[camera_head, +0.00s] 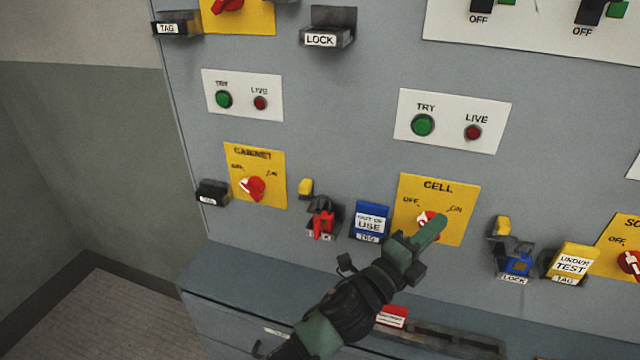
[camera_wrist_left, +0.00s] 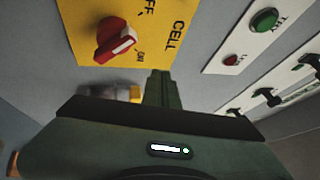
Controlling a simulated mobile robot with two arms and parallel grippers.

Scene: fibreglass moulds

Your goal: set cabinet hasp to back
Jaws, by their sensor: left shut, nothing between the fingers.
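The yellow CABINET plate (camera_head: 272,190) carries a red rotary switch (camera_head: 252,188) at the left. To its right, a small yellow piece (camera_head: 305,187) sits above a black LOCK bracket holding a red piece (camera_head: 321,222). I cannot tell for sure which part is the cabinet hasp. My left gripper (camera_head: 430,232) is shut and empty, with green fingers in front of the CELL plate (camera_head: 445,193), partly covering its red switch (camera_head: 425,219). In the left wrist view the shut fingers (camera_wrist_left: 160,88) point toward the panel, below the CELL switch (camera_wrist_left: 116,38). My right gripper is not in view.
A blue OUT OF USE tag (camera_head: 370,220) hangs between the red piece and my left gripper. A blue padlock (camera_head: 517,263) and an UNDER TEST tag (camera_head: 572,263) are at the right. A grey ledge (camera_head: 235,272) juts out below.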

